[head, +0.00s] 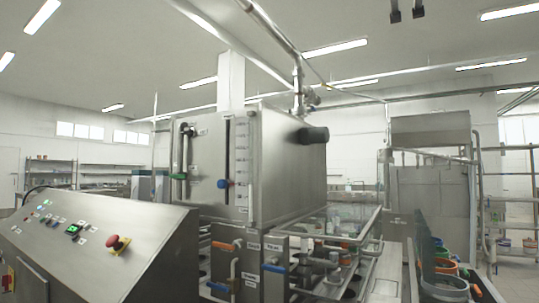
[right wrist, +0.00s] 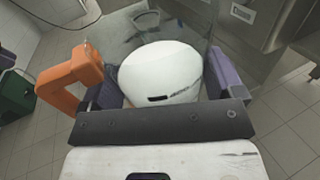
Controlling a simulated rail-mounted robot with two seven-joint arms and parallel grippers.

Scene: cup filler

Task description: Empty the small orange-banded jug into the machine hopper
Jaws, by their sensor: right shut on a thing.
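In the right wrist view my right gripper (right wrist: 166,85) has its two purple-grey fingers on either side of a jug. The jug shows an orange handle (right wrist: 68,78) sticking out to the left and a greyish, see-through wall beyond a white rounded shape. The fingers are shut on the jug. Its contents and tilt cannot be made out. In the head view the machine (head: 280,160) is a large steel box with pipes and valves; I cannot tell which part is the hopper.
A sloped control panel (head: 90,240) with a red stop button stands at front left. Several coloured-rim buckets (head: 445,283) stand in a row at lower right.

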